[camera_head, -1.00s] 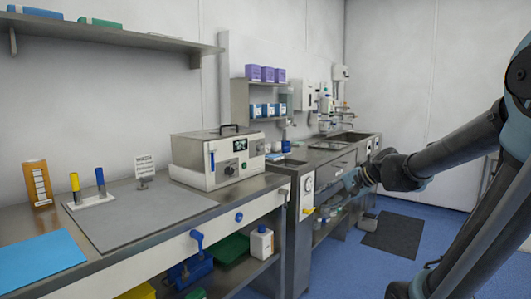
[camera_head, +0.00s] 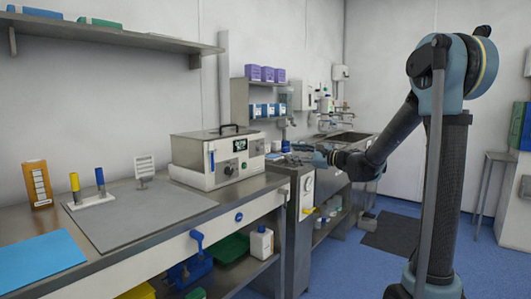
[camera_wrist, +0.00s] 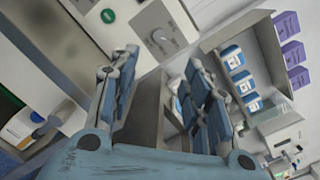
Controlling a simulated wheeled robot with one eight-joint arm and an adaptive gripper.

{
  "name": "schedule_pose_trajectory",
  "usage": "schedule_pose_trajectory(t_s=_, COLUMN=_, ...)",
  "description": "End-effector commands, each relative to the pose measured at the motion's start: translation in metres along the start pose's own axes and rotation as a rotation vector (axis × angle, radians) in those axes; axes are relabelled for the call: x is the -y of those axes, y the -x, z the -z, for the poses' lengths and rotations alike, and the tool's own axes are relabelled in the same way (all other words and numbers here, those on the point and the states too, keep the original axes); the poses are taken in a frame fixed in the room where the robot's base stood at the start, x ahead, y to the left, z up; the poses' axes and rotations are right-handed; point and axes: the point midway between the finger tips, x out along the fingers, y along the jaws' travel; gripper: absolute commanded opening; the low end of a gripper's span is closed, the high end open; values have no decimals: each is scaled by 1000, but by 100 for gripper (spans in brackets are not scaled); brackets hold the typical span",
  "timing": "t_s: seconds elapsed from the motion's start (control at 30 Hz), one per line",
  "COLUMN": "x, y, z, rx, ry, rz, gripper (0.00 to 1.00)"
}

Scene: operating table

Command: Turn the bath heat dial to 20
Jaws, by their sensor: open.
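The bath (camera_head: 190,158) is a pale metal box with a black lid handle on the left bench. A dark round dial (camera_head: 228,171) shows on its front, too small to read a setting. My gripper (camera_head: 322,156) is above the counter, right of and apart from the bath, pointing left. In the wrist view my gripper (camera_wrist: 165,85) has its fingers spread with nothing held. A round pale dial (camera_wrist: 166,38) on a panel shows beyond the fingertips. I cannot tell for sure whether it is the bath's dial, nor read its setting.
A shelf (camera_head: 238,100) holds purple boxes (camera_head: 267,74) and blue-labelled jars (camera_head: 266,110). A white gauge plate (camera_head: 307,186) with a yellow lever (camera_head: 308,211) is on the cabinet front. A blue lever (camera_head: 198,240) sticks out from the bench front. Free floor lies right of the counter.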

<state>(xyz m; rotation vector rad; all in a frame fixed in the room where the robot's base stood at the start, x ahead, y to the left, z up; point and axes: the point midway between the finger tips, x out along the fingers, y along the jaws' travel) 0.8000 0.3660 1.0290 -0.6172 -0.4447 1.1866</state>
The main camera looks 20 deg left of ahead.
Motion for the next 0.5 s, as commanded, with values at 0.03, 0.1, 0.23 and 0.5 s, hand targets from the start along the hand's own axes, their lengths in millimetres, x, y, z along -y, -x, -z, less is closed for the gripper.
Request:
schedule_pose_trajectory(t_s=0.03, x=-1, y=-7, z=-1, rx=2, ry=1, rz=-3, gripper=44)
schedule_pose_trajectory(t_s=0.1, x=-1, y=-18, z=0, rx=1, ry=1, rz=-3, gripper=44)
schedule_pose_trajectory(t_s=0.23, x=-1, y=-41, z=-1, rx=1, ry=2, rz=-4, gripper=44)
schedule_pose_trajectory(t_s=0.5, x=-1, y=-89, z=-1, rx=1, ry=2, rz=-4, gripper=44)
